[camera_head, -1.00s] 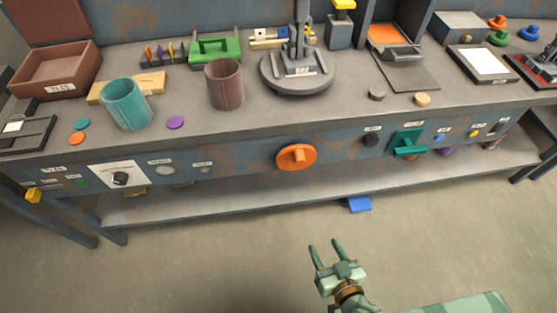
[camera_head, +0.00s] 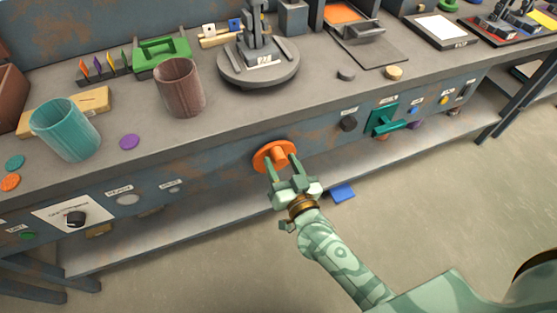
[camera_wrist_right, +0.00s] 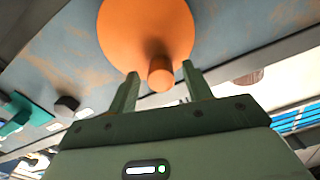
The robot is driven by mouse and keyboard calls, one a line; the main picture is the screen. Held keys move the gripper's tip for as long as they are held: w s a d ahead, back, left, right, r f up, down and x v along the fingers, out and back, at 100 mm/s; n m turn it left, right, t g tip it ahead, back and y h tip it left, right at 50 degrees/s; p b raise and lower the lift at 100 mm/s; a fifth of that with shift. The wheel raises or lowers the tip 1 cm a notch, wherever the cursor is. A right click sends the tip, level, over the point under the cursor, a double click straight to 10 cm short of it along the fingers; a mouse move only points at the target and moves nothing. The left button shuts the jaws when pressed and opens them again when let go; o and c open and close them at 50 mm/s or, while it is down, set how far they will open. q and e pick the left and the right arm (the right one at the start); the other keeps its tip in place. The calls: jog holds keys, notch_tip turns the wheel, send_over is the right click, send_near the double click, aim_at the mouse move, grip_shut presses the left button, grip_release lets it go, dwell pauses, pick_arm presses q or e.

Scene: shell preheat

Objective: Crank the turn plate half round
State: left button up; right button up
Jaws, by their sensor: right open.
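The round grey turn plate (camera_head: 258,72) sits on the bench top and carries a dark grey fixture. An orange disc crank (camera_head: 262,158) with a stub knob is mounted on the bench's front panel below the plate. In the right wrist view the orange disc (camera_wrist_right: 140,28) fills the top, and its knob (camera_wrist_right: 160,74) shows between the fingers. My right gripper (camera_head: 281,164) is open, its fingertips at the disc with one on each side of the knob. I cannot tell whether they touch it. My left gripper is not in view.
A brown cup (camera_head: 180,90) and a teal cup (camera_head: 65,132) stand on the bench to the left. A teal handle (camera_head: 385,122) and a black knob (camera_head: 348,123) stick out of the panel to the right. A blue block (camera_head: 342,192) lies below.

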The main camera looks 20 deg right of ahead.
jog(key=shift+w, duration=0.8)
jog(key=c, duration=1)
